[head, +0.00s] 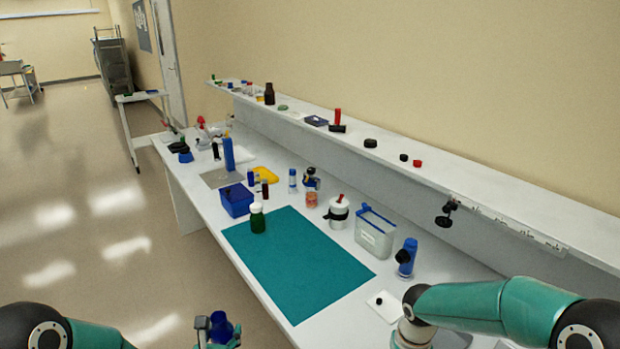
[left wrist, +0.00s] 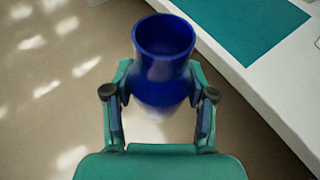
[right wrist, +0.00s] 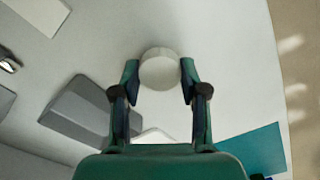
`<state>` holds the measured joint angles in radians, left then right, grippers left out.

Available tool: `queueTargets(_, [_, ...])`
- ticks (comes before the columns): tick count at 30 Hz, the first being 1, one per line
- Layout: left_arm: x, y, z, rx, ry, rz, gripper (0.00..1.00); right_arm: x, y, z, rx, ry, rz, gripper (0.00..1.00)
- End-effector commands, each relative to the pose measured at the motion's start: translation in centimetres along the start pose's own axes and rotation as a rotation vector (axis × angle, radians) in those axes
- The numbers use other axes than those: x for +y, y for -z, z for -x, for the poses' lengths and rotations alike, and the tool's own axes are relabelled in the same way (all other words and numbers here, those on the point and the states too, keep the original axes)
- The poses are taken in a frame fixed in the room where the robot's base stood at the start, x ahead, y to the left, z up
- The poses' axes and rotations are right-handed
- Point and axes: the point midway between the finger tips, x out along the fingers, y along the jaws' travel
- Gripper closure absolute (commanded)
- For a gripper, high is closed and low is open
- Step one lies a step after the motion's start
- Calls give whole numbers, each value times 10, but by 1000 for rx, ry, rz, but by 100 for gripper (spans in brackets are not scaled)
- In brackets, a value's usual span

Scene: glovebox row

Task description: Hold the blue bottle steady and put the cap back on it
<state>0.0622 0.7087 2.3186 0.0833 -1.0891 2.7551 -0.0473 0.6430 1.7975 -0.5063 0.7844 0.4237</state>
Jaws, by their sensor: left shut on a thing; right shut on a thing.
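The blue bottle (head: 221,330) is at the bottom edge of the head view, out in front of the bench's near edge. The left wrist view shows it (left wrist: 164,62) uncapped, its wide round mouth open toward the camera. My left gripper (left wrist: 162,90) is shut around its body. In the right wrist view a round white cap (right wrist: 159,69) sits between the fingertips of my right gripper (right wrist: 159,75), which is shut on it. Bottle and cap are apart. The right fingers and the cap do not show in the head view; only my right arm does.
A teal mat (head: 300,262) covers part of the white bench. A green bottle (head: 257,220), blue bin (head: 236,201), clear container (head: 374,236) and another blue bottle (head: 408,256) stand around it. A shelf (head: 440,181) runs along the wall. The mat's front half is clear.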

Motion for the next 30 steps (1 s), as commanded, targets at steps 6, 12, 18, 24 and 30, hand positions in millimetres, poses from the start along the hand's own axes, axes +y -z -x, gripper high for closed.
queueTargets(6, [0, 0, 0, -2, -1, 0, 100, 0, 0, 0, 0, 0, 0, 70])
queueTargets(12, [0, 0, 0, -1, 0, 0, 100, 0, 0, 0, 0, 0, 0, 70])
queueTargets(18, [-7, 2, 3, -1, 29, -13, 100, 0, 0, 0, -1, 0, 0, 70])
queueTargets(24, [-35, 12, 18, 1, 148, -61, 100, 0, 0, 0, 0, 0, 0, 70])
queueTargets(30, [-80, 27, 40, 1, 336, -138, 100, 0, 0, 0, 0, 0, 0, 70])
